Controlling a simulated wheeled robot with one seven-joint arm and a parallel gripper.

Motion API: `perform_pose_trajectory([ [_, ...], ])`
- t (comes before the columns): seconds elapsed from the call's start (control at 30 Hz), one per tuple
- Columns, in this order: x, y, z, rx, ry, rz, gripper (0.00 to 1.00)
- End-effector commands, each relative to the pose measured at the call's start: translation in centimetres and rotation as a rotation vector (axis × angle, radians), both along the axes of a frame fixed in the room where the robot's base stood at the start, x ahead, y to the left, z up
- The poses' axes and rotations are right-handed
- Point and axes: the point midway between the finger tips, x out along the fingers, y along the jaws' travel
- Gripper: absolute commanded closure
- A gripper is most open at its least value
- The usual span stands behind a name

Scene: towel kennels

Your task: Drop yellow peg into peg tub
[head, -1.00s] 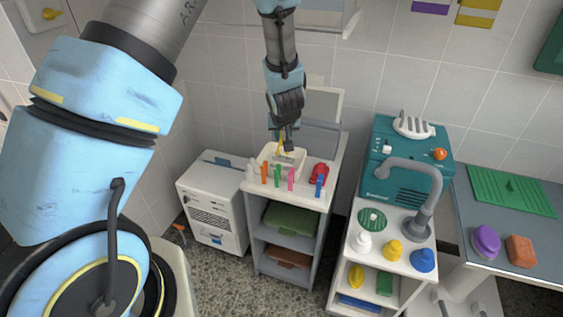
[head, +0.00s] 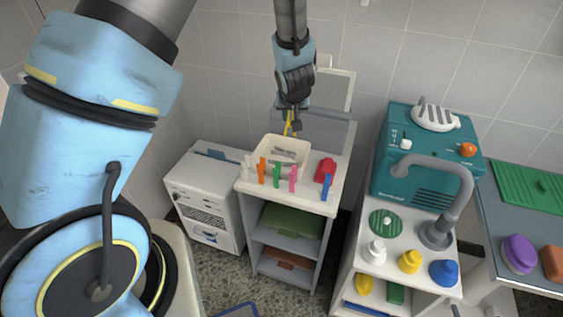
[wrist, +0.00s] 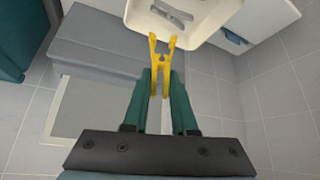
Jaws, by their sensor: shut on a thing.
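The yellow peg (wrist: 162,62) is held between the fingertips of my gripper (wrist: 160,85) in the wrist view. It also shows as a small yellow shape under my gripper (head: 291,112) in the head view. The peg tub, a cream tray (head: 304,150), stands at the back of the white cart top with grey pieces in it. My gripper is shut on the peg, above and behind the tub's far edge. In the wrist view the tub's rim (wrist: 190,41) lies just beyond the peg's open end.
Orange (head: 262,170), green (head: 277,174), pink (head: 293,178) and blue pegs (head: 326,187) stand along the cart's front edge, with a red object (head: 325,170) at right. A white cabinet (head: 204,195) is at left; a teal machine (head: 425,155) is at right.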

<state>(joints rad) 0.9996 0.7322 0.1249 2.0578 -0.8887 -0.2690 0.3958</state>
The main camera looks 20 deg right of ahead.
Motion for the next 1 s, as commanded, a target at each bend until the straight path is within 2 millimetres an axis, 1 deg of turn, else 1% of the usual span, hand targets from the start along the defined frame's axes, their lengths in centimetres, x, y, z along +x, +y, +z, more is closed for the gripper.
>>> perform_pose_trajectory([
  [0.03,0.0,0.0,-1.3,0.000,0.000,0.000,1.00],
  [0.2,0.0,0.0,-3.2,0.000,0.000,0.000,1.00],
  [0.3,0.0,0.0,-4.1,0.000,0.000,0.000,1.00],
  [0.57,0.0,0.0,-5.1,0.000,0.000,0.000,1.00],
  [1.0,0.0,0.0,-9.8,-0.001,0.000,0.001,1.00],
])
